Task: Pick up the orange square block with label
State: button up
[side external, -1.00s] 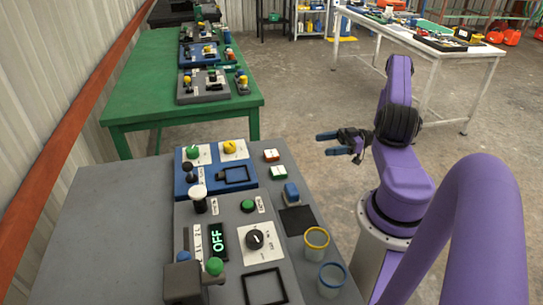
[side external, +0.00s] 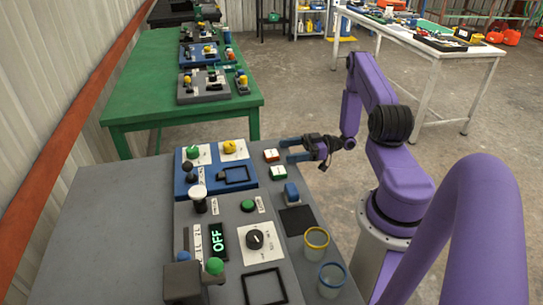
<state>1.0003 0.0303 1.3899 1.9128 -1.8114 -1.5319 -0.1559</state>
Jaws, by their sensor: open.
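The orange square block (side external: 271,155) with a white label on top sits on the grey table, just right of the blue control panel. My gripper (side external: 285,150) reaches in from the right, with its fingers pointing left toward the block. The jaws are open and I see nothing between them. In this view the fingertips appear close to the block's right side; I cannot tell whether they touch it or how high they are above the table.
A green block (side external: 277,172) with a white label lies just in front of the orange one. A blue block (side external: 291,192), a yellow-rimmed cup (side external: 316,240) and a blue-rimmed cup (side external: 332,276) stand nearer. The blue panel (side external: 207,185) borders the left. The table's left side is clear.

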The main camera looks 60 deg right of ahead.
aim_at(279, 152)
jog(key=shift+x, duration=2.15)
jog(key=shift+a, duration=0.1)
jog(key=c, duration=1)
jog(key=shift+c, duration=0.2)
jog(key=shift+r, duration=0.1)
